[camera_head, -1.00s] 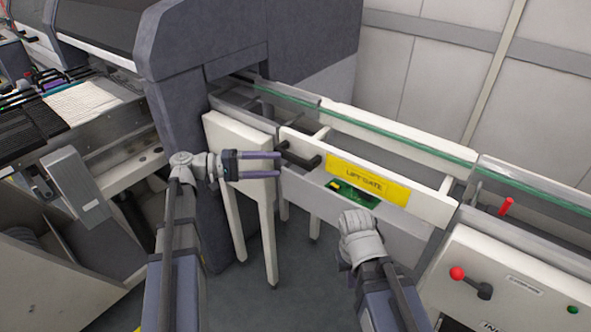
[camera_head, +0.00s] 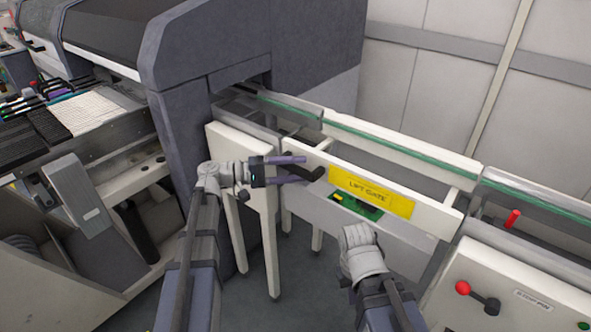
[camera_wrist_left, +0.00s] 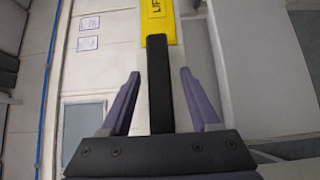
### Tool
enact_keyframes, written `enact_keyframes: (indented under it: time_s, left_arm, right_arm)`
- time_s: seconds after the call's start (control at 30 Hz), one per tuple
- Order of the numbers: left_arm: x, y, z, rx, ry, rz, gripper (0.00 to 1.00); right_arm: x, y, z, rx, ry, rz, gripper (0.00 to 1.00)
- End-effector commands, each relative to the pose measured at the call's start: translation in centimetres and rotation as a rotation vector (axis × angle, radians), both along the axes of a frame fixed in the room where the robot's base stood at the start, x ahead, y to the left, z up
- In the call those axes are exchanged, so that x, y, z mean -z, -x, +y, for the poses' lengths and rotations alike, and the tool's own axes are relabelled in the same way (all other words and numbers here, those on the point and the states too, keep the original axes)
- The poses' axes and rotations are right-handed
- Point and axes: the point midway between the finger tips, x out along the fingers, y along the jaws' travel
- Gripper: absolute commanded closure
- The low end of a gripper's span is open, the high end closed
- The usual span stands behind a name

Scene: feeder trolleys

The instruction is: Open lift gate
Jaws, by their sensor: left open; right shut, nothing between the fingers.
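The lift gate (camera_head: 422,213) is a white panel with a yellow LIFT GATE label (camera_head: 371,192), closed level across the gap in the conveyor line. A black handle (camera_head: 318,175) sticks out at its left end. My left gripper (camera_head: 303,169) is open at this handle. In the left wrist view, the black handle (camera_wrist_left: 160,90) lies between the two purple fingers, with a gap on both sides, and the yellow label (camera_wrist_left: 158,22) is beyond it. My right gripper (camera_head: 347,284) is shut and empty below the gate, mostly hidden behind its wrist.
A grey machine housing (camera_head: 215,60) stands to the left. A white panel on legs (camera_head: 240,165) is behind my left wrist. A green board (camera_head: 358,207) shows below the label. A cabinet with a red knob lever (camera_head: 478,295) stands at right.

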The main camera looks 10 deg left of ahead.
Motion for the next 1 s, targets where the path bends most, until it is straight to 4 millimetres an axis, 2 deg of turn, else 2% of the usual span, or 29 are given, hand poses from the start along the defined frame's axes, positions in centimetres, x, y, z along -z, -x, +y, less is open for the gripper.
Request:
enact_keyframes:
  time_s: [0.27, 0.8, 1.0]
  left_arm:
    - [0.00, -0.03, -0.11, 0.000, 0.000, 0.000, 0.39]
    - [0.02, -0.02, -0.08, 0.000, -0.001, 0.000, 0.99]
    - [0.03, -0.02, -0.08, 0.000, -0.001, 0.000, 1.00]
  right_arm:
    - [0.00, 0.00, 0.00, 0.000, 0.000, 0.000, 1.00]
    - [0.00, 0.00, 0.00, 0.000, 0.000, 0.000, 1.00]
    - [0.01, 0.00, 0.00, 0.000, 0.000, 0.000, 1.00]
